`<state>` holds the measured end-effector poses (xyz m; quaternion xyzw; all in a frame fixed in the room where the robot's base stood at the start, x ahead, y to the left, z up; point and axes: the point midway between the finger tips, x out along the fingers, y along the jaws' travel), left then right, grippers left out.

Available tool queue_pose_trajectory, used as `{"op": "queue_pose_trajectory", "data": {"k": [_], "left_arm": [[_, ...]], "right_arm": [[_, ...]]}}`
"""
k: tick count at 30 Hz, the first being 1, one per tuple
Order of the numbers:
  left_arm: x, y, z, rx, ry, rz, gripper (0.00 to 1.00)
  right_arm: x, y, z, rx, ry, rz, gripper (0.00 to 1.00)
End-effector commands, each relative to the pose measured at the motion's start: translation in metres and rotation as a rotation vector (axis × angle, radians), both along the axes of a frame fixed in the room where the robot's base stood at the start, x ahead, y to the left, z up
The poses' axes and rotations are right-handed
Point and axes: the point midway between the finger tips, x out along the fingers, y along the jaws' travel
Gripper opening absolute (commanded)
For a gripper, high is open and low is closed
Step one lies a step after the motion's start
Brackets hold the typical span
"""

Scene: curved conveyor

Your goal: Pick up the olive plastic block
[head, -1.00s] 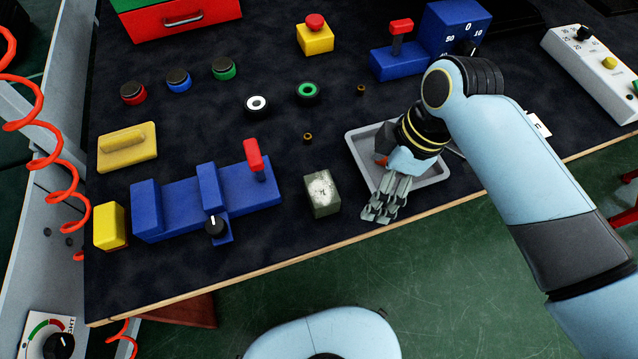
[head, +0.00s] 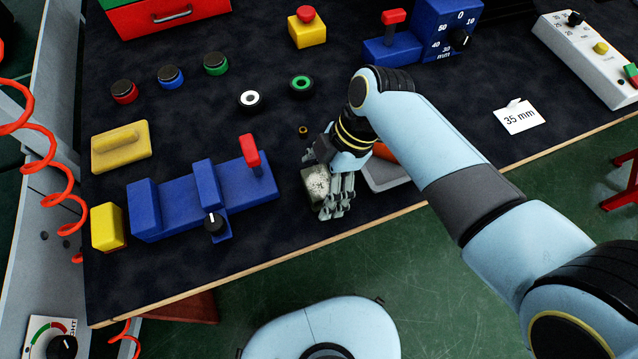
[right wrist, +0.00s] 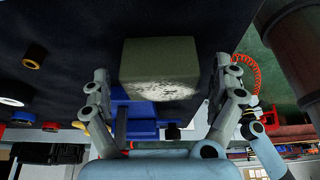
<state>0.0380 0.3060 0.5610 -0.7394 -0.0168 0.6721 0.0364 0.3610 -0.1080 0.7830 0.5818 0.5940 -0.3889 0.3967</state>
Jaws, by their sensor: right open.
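The olive plastic block (head: 317,184) has a pale worn patch on its face and stands on the dark table near its front edge. My right gripper (head: 336,204) is at the block's right side in the head view, its fingers pointing down towards the front edge and overlapping the block's right part. In the right wrist view the block (right wrist: 160,68) lies between the two spread fingers of the right gripper (right wrist: 160,100), with a visible gap on either side. The right gripper is open.
A blue fixture with a red lever (head: 203,190) stands left of the block. A grey tray (head: 385,180) is partly hidden behind my right arm. A small brass ring (head: 303,131) lies behind the block. A 35 mm card (head: 517,117) lies to the right.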

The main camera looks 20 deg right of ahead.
Motion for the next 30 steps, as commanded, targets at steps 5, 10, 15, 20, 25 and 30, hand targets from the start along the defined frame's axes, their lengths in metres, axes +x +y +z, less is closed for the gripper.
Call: {"op": "queue_pose_trajectory", "data": {"k": [5, 10, 15, 20, 25, 30], "left_arm": [[0.0002, -0.0001, -0.0017, 0.0, 0.0, 0.0, 0.55], [0.0003, -0.0001, -0.0015, 0.0, -0.001, 0.0, 0.55], [0.0004, -0.0002, -0.0015, 0.0, -0.001, 0.0, 0.55], [0.0005, -0.0002, -0.0015, 0.0, -0.001, 0.0, 0.55], [0.0005, -0.0002, -0.0015, 0.0, -0.001, 0.0, 0.55], [0.0006, -0.0003, -0.0015, 0.0, -0.001, 0.0, 0.55]], "right_arm": [[0.0, 0.004, -0.0105, -0.001, -0.001, 0.0, 0.94], [-0.0001, 0.0039, -0.0101, -0.001, -0.001, -0.001, 0.93], [-0.0002, 0.0039, -0.01, 0.0, -0.001, -0.001, 0.71], [-0.0003, 0.0039, -0.0099, 0.0, -0.001, -0.001, 0.5], [-0.0003, 0.0038, -0.0099, 0.0, -0.001, -0.001, 0.33], [-0.0002, 0.0038, -0.0098, 0.0, -0.001, -0.001, 0.33]]}}
